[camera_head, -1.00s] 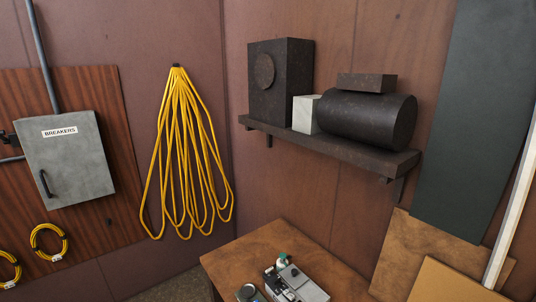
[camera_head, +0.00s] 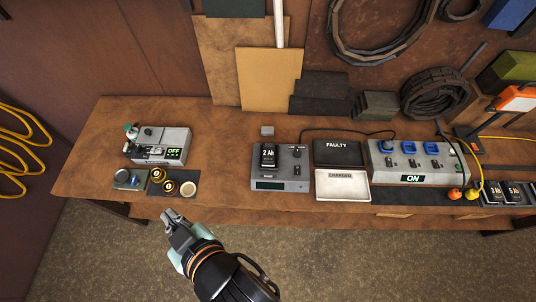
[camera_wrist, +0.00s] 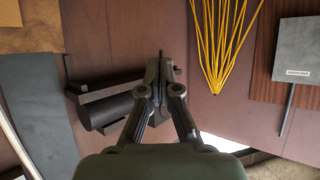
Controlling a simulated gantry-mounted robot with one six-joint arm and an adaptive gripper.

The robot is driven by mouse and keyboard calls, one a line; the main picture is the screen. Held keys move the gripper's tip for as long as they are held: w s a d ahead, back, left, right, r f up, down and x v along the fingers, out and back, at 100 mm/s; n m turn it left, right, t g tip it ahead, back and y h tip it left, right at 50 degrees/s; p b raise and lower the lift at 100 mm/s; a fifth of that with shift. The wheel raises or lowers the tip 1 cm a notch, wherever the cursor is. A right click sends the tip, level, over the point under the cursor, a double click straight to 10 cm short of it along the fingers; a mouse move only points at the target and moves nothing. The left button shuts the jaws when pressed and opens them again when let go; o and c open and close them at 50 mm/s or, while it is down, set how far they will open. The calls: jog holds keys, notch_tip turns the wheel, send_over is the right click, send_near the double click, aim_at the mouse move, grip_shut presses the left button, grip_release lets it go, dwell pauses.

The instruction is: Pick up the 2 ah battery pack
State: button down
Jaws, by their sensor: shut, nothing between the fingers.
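The 2 Ah battery pack (camera_head: 269,155) is a black block with a white "2 Ah" label. It sits on the left part of a grey charger unit (camera_head: 265,180) in the middle of the workbench. My gripper (camera_head: 172,217) is in front of the bench's front edge, left of and nearer than the battery, apart from it. In the wrist view my gripper (camera_wrist: 159,65) has its fingers together and empty, facing the wall and shelf. The battery is not in the wrist view.
A black FAULTY tray (camera_head: 338,152) and a white CHARGED tray (camera_head: 342,186) lie right of the charger. A grey ON unit (camera_head: 415,163) stands further right, with more packs (camera_head: 510,192) beyond. A grey OFF box (camera_head: 160,145) stands left. Bare bench separates it from the charger.

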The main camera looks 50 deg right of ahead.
jog(key=shift+c, duration=1)
grip_release()
